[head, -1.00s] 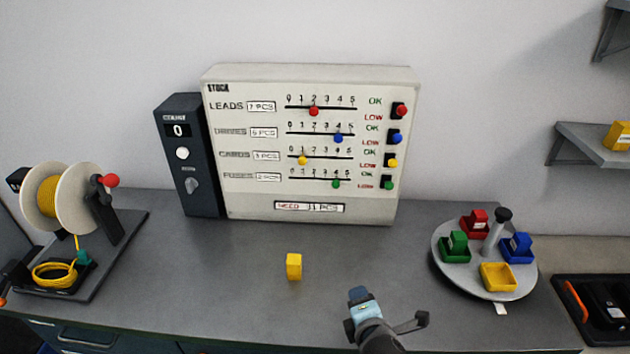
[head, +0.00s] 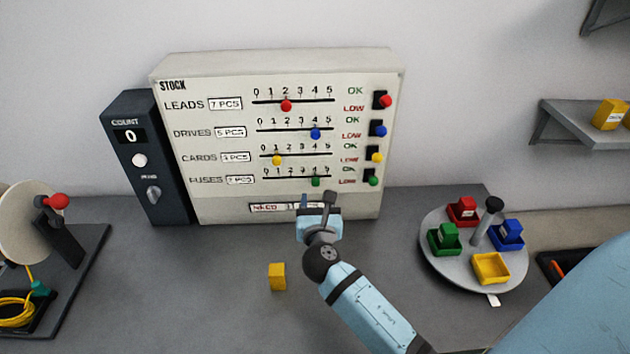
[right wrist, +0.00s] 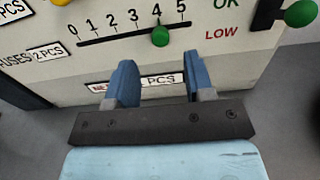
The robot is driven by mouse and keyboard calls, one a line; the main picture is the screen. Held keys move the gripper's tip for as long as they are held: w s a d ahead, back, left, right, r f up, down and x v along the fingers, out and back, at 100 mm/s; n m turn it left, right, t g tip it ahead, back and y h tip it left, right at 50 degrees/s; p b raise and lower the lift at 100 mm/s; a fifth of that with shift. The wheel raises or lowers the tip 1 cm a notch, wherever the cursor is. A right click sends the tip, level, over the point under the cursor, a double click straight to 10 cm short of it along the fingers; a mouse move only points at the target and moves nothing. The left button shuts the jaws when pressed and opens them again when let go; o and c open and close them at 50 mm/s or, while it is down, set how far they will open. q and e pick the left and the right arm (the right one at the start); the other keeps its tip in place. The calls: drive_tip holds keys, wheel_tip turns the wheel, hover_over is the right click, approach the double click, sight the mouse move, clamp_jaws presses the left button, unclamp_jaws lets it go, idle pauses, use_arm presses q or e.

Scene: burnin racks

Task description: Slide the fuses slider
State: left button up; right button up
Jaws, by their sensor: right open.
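The fuses slider is a green knob (head: 316,181) on the bottom scale of the white stock board (head: 230,200). It stands at about 4 on the 0 to 5 scale. In the right wrist view the green knob (right wrist: 160,37) lies ahead of my fingers, between their lines and apart from them. My right gripper (head: 318,198) is open and empty, just below the knob in the head view. It also shows in the right wrist view (right wrist: 161,82), with two blue fingers spread. It partly covers the "NEED" label. My left gripper is not in view.
A dark count box (head: 150,180) stands left of the board. A yellow block (head: 277,277) lies on the grey table. A round tray (head: 450,270) with coloured bins stands at right, a cable reel (head: 28,222) at left. Other sliders sit above the fuses row.

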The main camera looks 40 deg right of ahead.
sight(316, 184)
drive_tip(key=x, duration=0.6)
drive_tip(key=shift+w+p, duration=0.2)
drive_tip(key=shift+p, duration=0.15)
drive_tip(key=shift+c, duration=0.2)
